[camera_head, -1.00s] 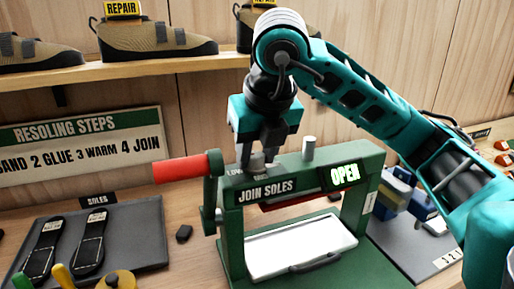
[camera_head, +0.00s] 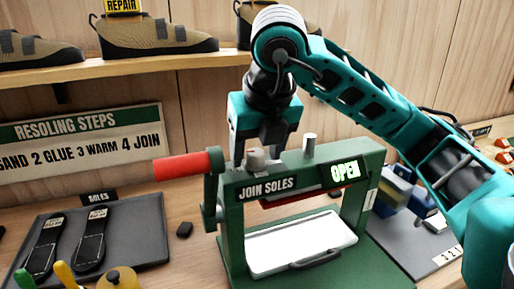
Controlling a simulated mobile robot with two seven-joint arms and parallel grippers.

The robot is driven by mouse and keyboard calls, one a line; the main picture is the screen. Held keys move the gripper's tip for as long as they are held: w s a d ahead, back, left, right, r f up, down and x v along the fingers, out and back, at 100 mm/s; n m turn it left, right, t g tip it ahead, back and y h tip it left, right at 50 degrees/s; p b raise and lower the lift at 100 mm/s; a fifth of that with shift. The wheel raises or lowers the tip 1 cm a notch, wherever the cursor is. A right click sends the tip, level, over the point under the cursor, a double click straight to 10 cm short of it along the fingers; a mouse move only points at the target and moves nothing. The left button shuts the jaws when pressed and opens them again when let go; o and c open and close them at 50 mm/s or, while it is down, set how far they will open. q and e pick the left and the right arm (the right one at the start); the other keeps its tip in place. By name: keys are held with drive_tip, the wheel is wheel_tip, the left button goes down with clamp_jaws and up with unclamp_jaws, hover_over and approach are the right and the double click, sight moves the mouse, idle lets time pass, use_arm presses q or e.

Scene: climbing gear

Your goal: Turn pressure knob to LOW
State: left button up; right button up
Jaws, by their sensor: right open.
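The green press (camera_head: 358,166) stands on the bench with a "JOIN SOLES" label and a lit "OPEN" sign. A grey knob (camera_head: 256,158) sits on the left part of its top beam. My right gripper (camera_head: 260,154) points down over this knob, its open fingers on either side of it. I cannot tell whether the fingers touch the knob. The knob's scale markings and pointer cannot be read now. My left gripper is out of view.
A grey post (camera_head: 309,145) rises from the beam right of the gripper. A red-handled lever (camera_head: 182,166) sticks out left. A white tray (camera_head: 300,243) lies inside the press. A dark soles tray (camera_head: 145,230) is left; a blue device (camera_head: 396,190) is right.

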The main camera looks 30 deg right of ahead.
drive_tip(key=shift+r, duration=0.15)
drive_tip(key=v, duration=1.2)
drive_tip(key=shift+s+r, duration=0.15)
drive_tip(key=shift+r, duration=0.15)
idle(0.4)
